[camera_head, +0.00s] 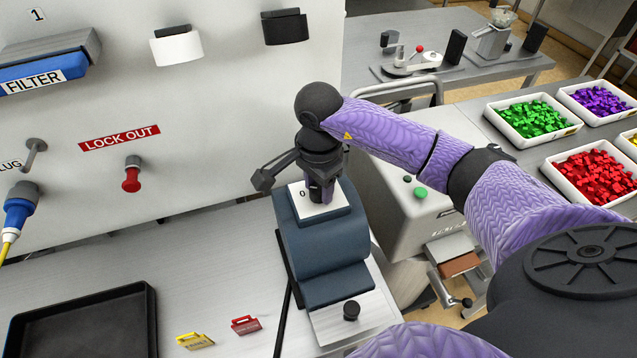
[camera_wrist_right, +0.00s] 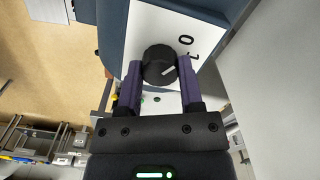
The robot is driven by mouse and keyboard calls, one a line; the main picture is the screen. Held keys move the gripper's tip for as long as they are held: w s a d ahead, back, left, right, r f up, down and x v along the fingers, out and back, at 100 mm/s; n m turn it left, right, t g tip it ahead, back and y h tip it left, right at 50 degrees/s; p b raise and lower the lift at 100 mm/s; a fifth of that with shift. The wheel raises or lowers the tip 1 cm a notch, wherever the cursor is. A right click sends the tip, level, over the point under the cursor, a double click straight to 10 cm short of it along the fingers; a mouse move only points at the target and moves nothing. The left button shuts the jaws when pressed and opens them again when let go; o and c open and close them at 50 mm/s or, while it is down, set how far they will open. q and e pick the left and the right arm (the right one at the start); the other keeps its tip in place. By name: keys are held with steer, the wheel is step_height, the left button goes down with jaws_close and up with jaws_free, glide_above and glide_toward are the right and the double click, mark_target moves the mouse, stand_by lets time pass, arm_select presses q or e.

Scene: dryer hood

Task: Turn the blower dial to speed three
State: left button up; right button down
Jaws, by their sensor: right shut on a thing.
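The blower dial (camera_wrist_right: 157,58) is a round black knob with a short white mark, on a white plate (camera_wrist_right: 138,29) marked 0 and 1 in the right wrist view. The mark points roughly toward the 1; other numbers are hidden or out of view. My right gripper (camera_wrist_right: 160,66) has its purple fingers on either side of the knob and is shut on it. In the head view my right gripper (camera_head: 319,190) reaches down onto the plate (camera_head: 340,208) atop the blue-grey blower housing (camera_head: 318,240), covering the dial. My left gripper is not in view.
A panel (camera_head: 230,110) stands behind, with a red lock-out knob (camera_head: 132,179) and a blue plug (camera_head: 20,206). A black tray (camera_head: 85,325), a yellow tag (camera_head: 195,341) and a red tag (camera_head: 246,325) lie on the bench. Bins of colored pieces (camera_head: 532,119) stand at right.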

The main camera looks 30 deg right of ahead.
steer(key=shift+m, duration=0.3)
steer(key=m+b, duration=0.1)
steer(key=m, duration=0.3)
steer(key=shift+m, duration=0.4)
steer(key=m, duration=0.6)
steer(key=shift+b, duration=0.3)
steer(key=m, duration=0.6)
steer(key=shift+r+m, duration=0.1)
steer(key=shift+m, duration=0.2)
steer(key=m+p, duration=0.1)
steer(key=m, duration=0.4)
steer(key=shift+w+m, duration=0.1)
steer(key=shift+m, duration=0.6)
steer(key=shift+c, duration=1.2)
jaws_free()
